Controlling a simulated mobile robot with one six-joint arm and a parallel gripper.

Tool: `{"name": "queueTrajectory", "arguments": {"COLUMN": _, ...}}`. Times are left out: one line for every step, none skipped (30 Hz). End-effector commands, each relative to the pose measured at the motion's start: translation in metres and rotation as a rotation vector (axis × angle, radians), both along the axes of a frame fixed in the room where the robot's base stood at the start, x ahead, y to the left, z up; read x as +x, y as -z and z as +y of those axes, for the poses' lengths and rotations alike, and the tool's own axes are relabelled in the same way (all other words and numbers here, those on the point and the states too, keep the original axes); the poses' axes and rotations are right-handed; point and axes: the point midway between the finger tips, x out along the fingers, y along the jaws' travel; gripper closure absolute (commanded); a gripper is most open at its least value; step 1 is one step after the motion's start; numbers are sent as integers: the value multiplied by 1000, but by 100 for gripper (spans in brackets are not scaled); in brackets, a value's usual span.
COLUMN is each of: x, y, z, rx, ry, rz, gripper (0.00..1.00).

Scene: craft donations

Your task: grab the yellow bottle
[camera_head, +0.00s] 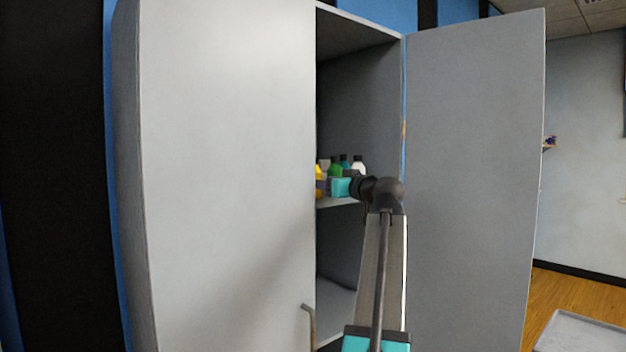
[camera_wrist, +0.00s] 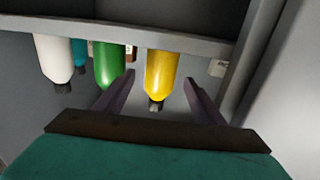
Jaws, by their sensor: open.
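The yellow bottle (camera_wrist: 162,72) stands in the cabinet and looks upside down in the wrist view, its dark cap towards the bottom of the picture. My gripper (camera_wrist: 159,79) is open, with one dark finger on each side of the yellow bottle in that view. I cannot tell whether the fingers reach around it or are still short of it; no contact shows. In the head view, a sliver of the yellow bottle (camera_head: 319,172) shows beside the left door's edge. My teal gripper body (camera_head: 341,187) is inside the cabinet there.
A green bottle (camera_wrist: 108,68) stands close beside the yellow one, with a teal bottle (camera_wrist: 79,60) and a white bottle (camera_wrist: 53,55) beyond. The left cabinet door (camera_head: 225,170) hides part of the shelf (camera_head: 338,202). The right door (camera_head: 475,180) is swung open.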

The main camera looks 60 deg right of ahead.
Motion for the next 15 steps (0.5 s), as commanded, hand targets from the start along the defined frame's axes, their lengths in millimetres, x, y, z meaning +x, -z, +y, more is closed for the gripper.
{"name": "queueTrajectory", "arguments": {"x": 7, "y": -3, "z": -2, "rx": 2, "ry": -2, "rz": 1, "gripper": 37}}
{"name": "queueTrajectory", "arguments": {"x": 11, "y": -3, "z": -4, "rx": 2, "ry": -2, "rz": 1, "gripper": 37}}
{"name": "queueTrajectory", "arguments": {"x": 15, "y": -3, "z": -6, "rx": 2, "ry": -1, "rz": 1, "gripper": 37}}
{"name": "queueTrajectory", "arguments": {"x": 18, "y": -2, "z": -8, "rx": 0, "ry": -1, "rz": 1, "gripper": 37}}
{"name": "queueTrajectory", "arguments": {"x": 20, "y": -2, "z": -9, "rx": 0, "ry": -1, "rz": 1, "gripper": 37}}
{"name": "queueTrajectory", "arguments": {"x": 23, "y": -2, "z": -9, "rx": 0, "ry": -1, "rz": 1, "gripper": 37}}
{"name": "queueTrajectory", "arguments": {"x": 25, "y": -2, "z": -10, "rx": 0, "ry": -1, "rz": 1, "gripper": 37}}
{"name": "queueTrajectory", "arguments": {"x": 27, "y": -2, "z": -10, "rx": 0, "ry": -1, "rz": 1, "gripper": 37}}
{"name": "queueTrajectory", "arguments": {"x": 28, "y": -1, "z": -11, "rx": 0, "ry": -1, "rz": 1, "gripper": 37}}
{"name": "queueTrajectory", "arguments": {"x": 28, "y": -1, "z": -11, "rx": 0, "ry": -1, "rz": 1, "gripper": 37}}
{"name": "queueTrajectory", "arguments": {"x": 29, "y": -1, "z": -11, "rx": 0, "ry": -1, "rz": 1, "gripper": 37}}
{"name": "queueTrajectory", "arguments": {"x": 29, "y": 0, "z": -11, "rx": 0, "ry": -1, "rz": 1, "gripper": 37}}
{"name": "queueTrajectory", "arguments": {"x": 29, "y": 0, "z": -11, "rx": 0, "ry": -1, "rz": 1, "gripper": 37}}
{"name": "queueTrajectory", "arguments": {"x": 28, "y": 0, "z": -11, "rx": 0, "ry": -1, "rz": 1, "gripper": 37}}
{"name": "queueTrajectory", "arguments": {"x": 28, "y": 0, "z": -11, "rx": 0, "ry": -1, "rz": 1, "gripper": 37}}
